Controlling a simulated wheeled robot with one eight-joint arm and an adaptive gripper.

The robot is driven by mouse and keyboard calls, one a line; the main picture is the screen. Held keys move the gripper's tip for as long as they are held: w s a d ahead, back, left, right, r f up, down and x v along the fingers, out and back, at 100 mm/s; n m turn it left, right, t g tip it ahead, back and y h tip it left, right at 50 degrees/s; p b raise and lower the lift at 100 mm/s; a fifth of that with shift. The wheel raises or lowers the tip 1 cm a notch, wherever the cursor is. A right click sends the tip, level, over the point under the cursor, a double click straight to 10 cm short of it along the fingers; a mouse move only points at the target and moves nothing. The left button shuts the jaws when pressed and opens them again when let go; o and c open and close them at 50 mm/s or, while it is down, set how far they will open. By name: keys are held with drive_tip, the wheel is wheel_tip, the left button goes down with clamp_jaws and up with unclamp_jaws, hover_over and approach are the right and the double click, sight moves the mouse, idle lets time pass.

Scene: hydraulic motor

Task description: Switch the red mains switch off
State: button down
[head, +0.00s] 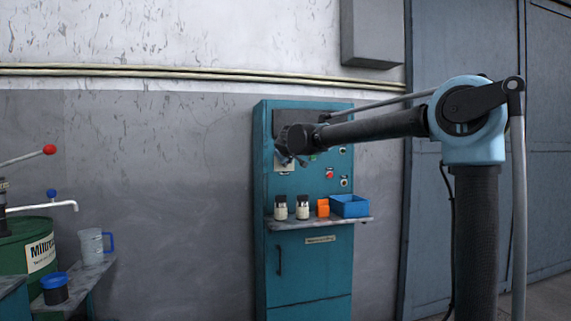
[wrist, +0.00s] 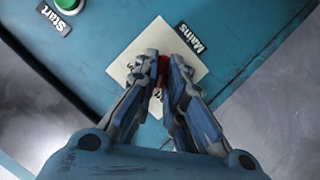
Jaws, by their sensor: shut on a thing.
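The red mains switch (wrist: 162,70) shows in the wrist view between my fingertips, on a pale square plate (wrist: 146,47) beside the "Mains" label (wrist: 194,38). My gripper (wrist: 161,75) is shut on the switch. The fingers hide most of the switch, so its exact setting cannot be told. In the head view my gripper (head: 287,159) is at the upper left of the teal cabinet (head: 310,270), in front of the pale plate, and the switch is hidden behind it.
A green start button (wrist: 67,4) is at the upper left in the wrist view. In the head view a red button (head: 329,174) sits to the right of my gripper.

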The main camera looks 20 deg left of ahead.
drive_tip(key=shift+s+a+f+n+t+h, duration=0.15)
drive_tip(key=shift+n+t+h, duration=0.25)
drive_tip(key=shift+n, duration=0.4)
drive_tip(key=c, duration=1.7)
unclamp_jaws()
drive_tip(key=shift+o, duration=0.2)
drive_tip(key=v, duration=1.1)
drive_tip(key=shift+s, duration=0.35)
drive_tip(key=shift+d, duration=0.3)
